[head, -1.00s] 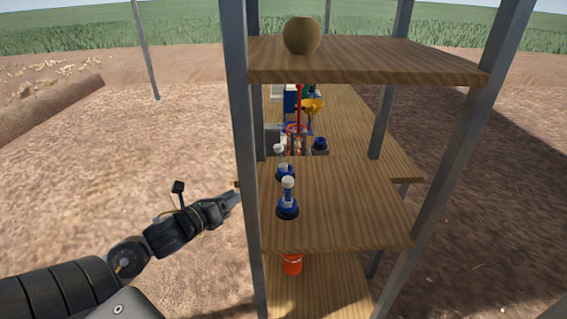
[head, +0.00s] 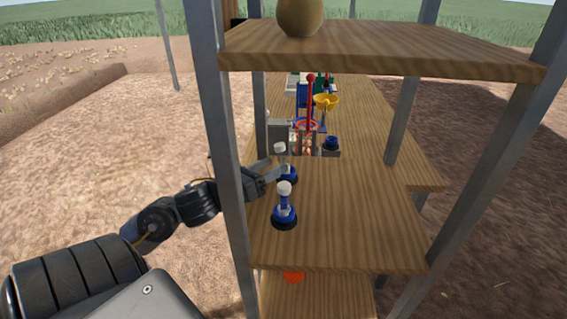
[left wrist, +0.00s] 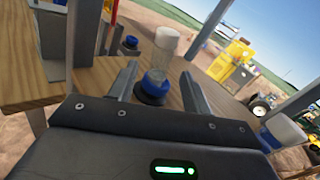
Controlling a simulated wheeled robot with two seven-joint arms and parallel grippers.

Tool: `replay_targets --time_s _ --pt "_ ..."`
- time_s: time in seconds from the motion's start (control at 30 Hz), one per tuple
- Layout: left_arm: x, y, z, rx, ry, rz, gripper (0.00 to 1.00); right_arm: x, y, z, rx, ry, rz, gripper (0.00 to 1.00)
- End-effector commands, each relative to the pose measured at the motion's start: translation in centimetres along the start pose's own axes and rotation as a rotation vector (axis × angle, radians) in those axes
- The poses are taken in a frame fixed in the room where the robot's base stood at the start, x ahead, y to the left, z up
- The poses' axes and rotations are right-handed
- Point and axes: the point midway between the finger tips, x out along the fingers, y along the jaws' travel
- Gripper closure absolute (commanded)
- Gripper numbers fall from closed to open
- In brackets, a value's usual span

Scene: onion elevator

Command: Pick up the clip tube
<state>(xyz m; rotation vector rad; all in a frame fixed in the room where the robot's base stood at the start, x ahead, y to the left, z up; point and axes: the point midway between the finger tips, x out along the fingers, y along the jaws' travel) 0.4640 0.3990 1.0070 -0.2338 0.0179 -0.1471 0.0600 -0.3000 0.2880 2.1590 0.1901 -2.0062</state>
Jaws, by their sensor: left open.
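Two tubes with white caps stand upright in blue holders with black feet on the middle shelf. The far tube (head: 280,148) is beside my left gripper (head: 278,169), whose fingers reach in past the left post. In the left wrist view, this clear, white-topped tube (left wrist: 165,48) stands between and just beyond the open fingers (left wrist: 160,74); contact cannot be told. The near tube (head: 284,195) stands closer to the shelf's front and shows at the right edge of the left wrist view (left wrist: 286,131). Which one is the clip tube cannot be told. My right gripper is out of view.
A grey post (head: 222,130) stands close to my left arm. An upper shelf (head: 375,50) holds a round tan object (head: 300,15). Behind are a red rod (head: 310,95), a yellow funnel (head: 326,101) and a blue holder (head: 331,144). The middle shelf's right side (head: 370,215) is bare.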

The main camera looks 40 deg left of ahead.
Motion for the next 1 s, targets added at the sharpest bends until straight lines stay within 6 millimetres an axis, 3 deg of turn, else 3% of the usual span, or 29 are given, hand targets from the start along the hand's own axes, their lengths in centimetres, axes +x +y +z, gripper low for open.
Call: replay_targets --time_s 0.27,0.4,0.7,1.0 --pt "1.5 0.0 0.1 0.001 0.0 0.001 0.51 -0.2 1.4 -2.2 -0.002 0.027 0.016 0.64" --pt "2.1 0.0 0.3 -0.001 -0.001 0.0 0.51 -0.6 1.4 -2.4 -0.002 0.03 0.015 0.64" --pt "6.1 0.3 0.5 -0.001 -0.002 0.001 0.51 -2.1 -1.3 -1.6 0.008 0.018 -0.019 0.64" --pt "6.6 0.3 0.2 0.001 0.0 0.001 0.51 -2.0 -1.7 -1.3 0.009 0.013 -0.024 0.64"
